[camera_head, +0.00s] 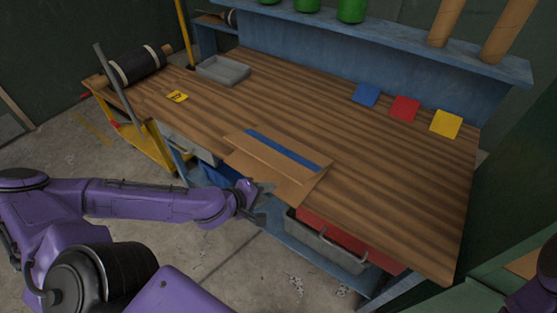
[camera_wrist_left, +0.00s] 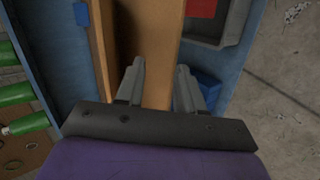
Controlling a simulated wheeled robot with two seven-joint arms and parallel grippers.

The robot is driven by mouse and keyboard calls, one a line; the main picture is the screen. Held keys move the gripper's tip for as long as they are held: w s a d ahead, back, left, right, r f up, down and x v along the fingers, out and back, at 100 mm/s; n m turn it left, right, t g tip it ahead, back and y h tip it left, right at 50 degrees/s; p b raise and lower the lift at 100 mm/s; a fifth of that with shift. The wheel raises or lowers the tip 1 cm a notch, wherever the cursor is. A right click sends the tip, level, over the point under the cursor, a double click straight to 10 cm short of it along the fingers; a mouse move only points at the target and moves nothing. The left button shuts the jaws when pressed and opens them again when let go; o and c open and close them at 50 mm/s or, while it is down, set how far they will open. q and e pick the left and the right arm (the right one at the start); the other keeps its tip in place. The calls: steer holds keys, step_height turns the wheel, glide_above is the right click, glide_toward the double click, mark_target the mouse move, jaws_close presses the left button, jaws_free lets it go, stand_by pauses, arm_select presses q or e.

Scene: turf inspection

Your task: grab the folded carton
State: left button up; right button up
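The folded carton (camera_head: 262,158) is a flat tan cardboard piece with a blue stripe. It lies on the wooden workbench (camera_head: 390,165) and its near end reaches the front edge. My left gripper (camera_head: 268,190) is at that near end, at the bench's front edge. In the left wrist view its two fingers (camera_wrist_left: 158,88) are apart, with a tan cardboard strip (camera_wrist_left: 160,55) showing between and beyond them. I cannot tell whether the fingers touch the carton. My right gripper is not in view; only a bit of purple arm shows at the lower right.
Blue, red (camera_head: 404,108) and yellow squares lie at the back right. The bench's right part is clear.

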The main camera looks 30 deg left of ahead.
mark_target(275, 157)
arm_select(q)
steer(key=w+a+r+n+t+y, duration=0.1)
steer(key=w+a+r+n+t, duration=0.15)
steer(key=a+r, duration=0.25)
steer(key=shift+m, duration=0.45)
steer(key=b+x, duration=0.4)
steer(key=b, duration=0.2)
steer(key=shift+w+d+b, duration=0.1)
steer(key=shift+d+b, duration=0.1)
steer(key=shift+b, duration=0.15)
steer(key=shift+w+f, duration=0.2)
steer(key=shift+w, duration=0.3)
steer(key=b+x, duration=0.3)
steer(key=x, duration=0.1)
steer(key=shift+w+b, duration=0.15)
steer(key=shift+b, duration=0.15)
steer(key=shift+w, duration=0.3)
steer(key=shift+r, duration=0.1)
jaws_close()
